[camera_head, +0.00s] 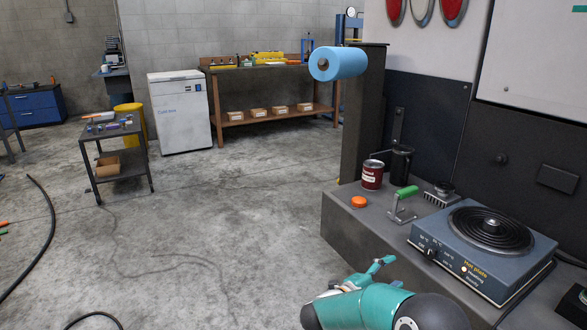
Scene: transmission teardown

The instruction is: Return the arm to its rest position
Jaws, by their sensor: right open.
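My right arm comes in from the bottom, teal and dark grey. Its right gripper (376,268) is open and holds nothing that I can see. It is at the front edge of the grey workbench (340,222), below and left of the hot plate (484,244). One teal finger shows clearly; the rest of the gripper is partly hidden by my own arm. My left gripper is not in view.
On the bench stand a red can (372,175), an orange cap (359,201), a green-handled clamp (405,198) and a dark canister (401,164). A cart (116,158) and white cabinet (180,112) stand farther back. The concrete floor at centre-left is open; black hoses lie at left.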

